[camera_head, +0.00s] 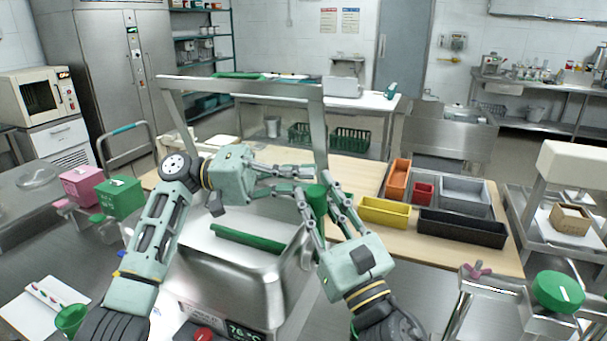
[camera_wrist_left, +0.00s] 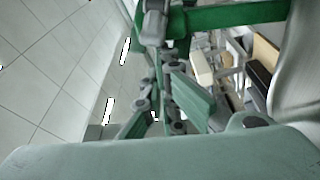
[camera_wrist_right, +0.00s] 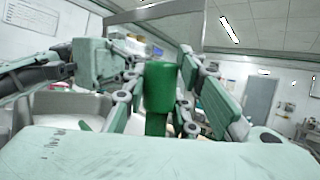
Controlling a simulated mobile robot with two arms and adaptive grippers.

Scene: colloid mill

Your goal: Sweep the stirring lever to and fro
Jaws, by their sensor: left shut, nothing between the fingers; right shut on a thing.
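The stirring lever's green upright grip (camera_head: 317,200) stands at the right side of the steel mill (camera_head: 252,272). My right gripper (camera_head: 318,192) is shut on the grip, with a finger on each side. The grip also fills the middle of the right wrist view (camera_wrist_right: 160,88). My left gripper (camera_head: 303,174) is shut and empty, just behind and left of the grip. I cannot tell whether it touches the lever. A green bar (camera_head: 246,241) lies across the mill's top. The left wrist view shows another green bar close up (camera_wrist_left: 235,16); its lower joint is hidden.
A wooden-topped table with a yellow bin (camera_head: 385,211), an orange bin (camera_head: 397,178) and a black tray (camera_head: 462,228) stands right. Pink (camera_head: 83,184) and green boxes (camera_head: 120,197) stand left. A steel frame (camera_head: 240,90) rises behind my arms. A green round knob (camera_head: 558,291) is lower right.

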